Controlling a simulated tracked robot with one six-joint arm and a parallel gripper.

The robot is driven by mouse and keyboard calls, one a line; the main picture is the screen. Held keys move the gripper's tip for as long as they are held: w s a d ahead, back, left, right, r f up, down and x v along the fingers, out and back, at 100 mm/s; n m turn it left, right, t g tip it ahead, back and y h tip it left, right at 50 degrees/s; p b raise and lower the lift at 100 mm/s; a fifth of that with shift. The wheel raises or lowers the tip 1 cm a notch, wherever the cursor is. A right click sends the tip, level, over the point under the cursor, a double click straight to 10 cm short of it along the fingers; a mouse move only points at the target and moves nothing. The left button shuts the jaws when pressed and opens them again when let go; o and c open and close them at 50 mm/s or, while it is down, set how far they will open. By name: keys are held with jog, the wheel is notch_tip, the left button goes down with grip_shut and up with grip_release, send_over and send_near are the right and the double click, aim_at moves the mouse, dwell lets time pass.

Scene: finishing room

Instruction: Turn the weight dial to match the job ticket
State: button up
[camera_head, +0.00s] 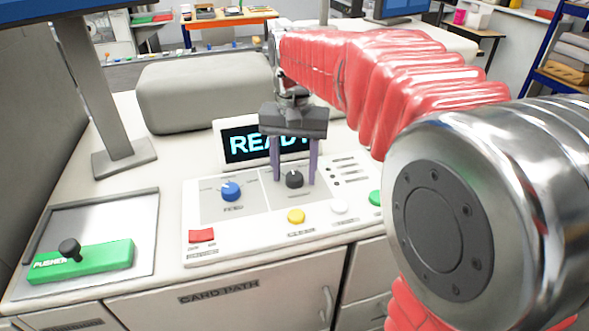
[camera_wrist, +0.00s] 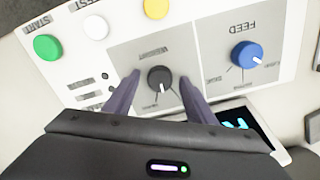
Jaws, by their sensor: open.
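The weight dial (camera_head: 294,180) is a black round knob on the white control panel (camera_head: 253,222), right of the blue feed dial (camera_head: 231,190). In the wrist view the black weight dial (camera_wrist: 160,79) has a white pointer mark aimed toward the bottom of the picture; its scale labels are too blurred to read. My gripper (camera_head: 295,181) is open, pointing down, with one purple finger on each side of the weight dial. In the wrist view the fingers of my gripper (camera_wrist: 158,85) look apart from the knob. No job ticket can be made out.
A display (camera_head: 245,144) reading "READY" stands behind the panel, partly hidden by my gripper. A yellow button (camera_head: 296,216), a white button (camera_head: 338,206), a green button (camera_head: 375,197) and a red switch (camera_head: 201,236) line the front. A green pusher block (camera_head: 100,259) lies left.

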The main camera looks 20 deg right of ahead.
jog(key=shift+c, duration=0.5)
jog(key=c, duration=0.9)
jog(key=shift+m, duration=2.6)
jog(key=o, duration=1)
